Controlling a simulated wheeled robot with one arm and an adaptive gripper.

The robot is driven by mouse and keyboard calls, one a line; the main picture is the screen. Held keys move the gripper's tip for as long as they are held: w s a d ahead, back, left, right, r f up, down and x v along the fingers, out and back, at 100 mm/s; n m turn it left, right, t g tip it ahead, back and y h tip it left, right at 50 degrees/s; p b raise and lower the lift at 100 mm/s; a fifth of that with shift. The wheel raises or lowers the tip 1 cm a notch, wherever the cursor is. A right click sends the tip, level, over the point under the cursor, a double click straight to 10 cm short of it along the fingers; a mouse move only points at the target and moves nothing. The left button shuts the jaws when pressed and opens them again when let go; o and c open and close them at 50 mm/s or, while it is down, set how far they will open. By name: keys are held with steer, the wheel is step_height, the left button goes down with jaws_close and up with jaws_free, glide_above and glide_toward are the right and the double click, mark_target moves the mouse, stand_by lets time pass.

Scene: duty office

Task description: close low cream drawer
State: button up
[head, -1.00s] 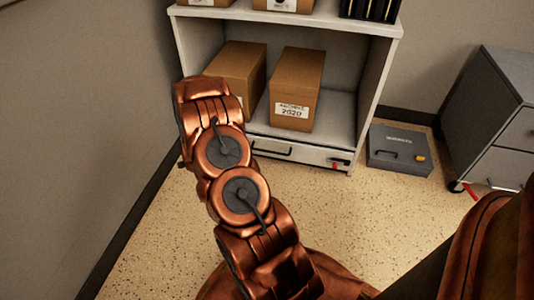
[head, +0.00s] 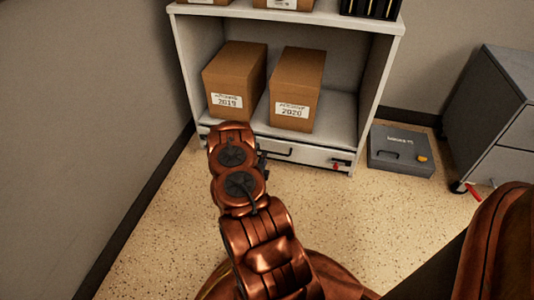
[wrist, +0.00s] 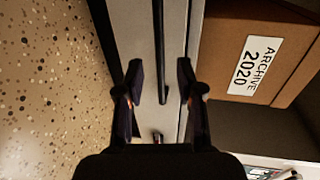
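The low cream drawer (head: 315,158) sits at the bottom of the shelf unit, with a dark bar handle; my arm hides its left part in the head view. I cannot tell for sure how far it stands out. In the wrist view the drawer front (wrist: 175,25) runs up the picture, with its black handle (wrist: 160,50) along it. My gripper (wrist: 161,82) is open, its two fingers apart on either side of the handle's line, with nothing held. Whether it touches the drawer is not clear.
Cardboard boxes marked 2019 (head: 234,80) and 2020 (head: 297,88) stand on the shelf above the drawer. A red tag (head: 337,166) is at the drawer's right end. A grey case (head: 400,150) and a grey cabinet (head: 490,120) are on the right. Speckled floor in front is clear.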

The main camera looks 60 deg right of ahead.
steer(key=shift+b+x, duration=1)
steer(key=shift+x, duration=2.15)
jaws_close()
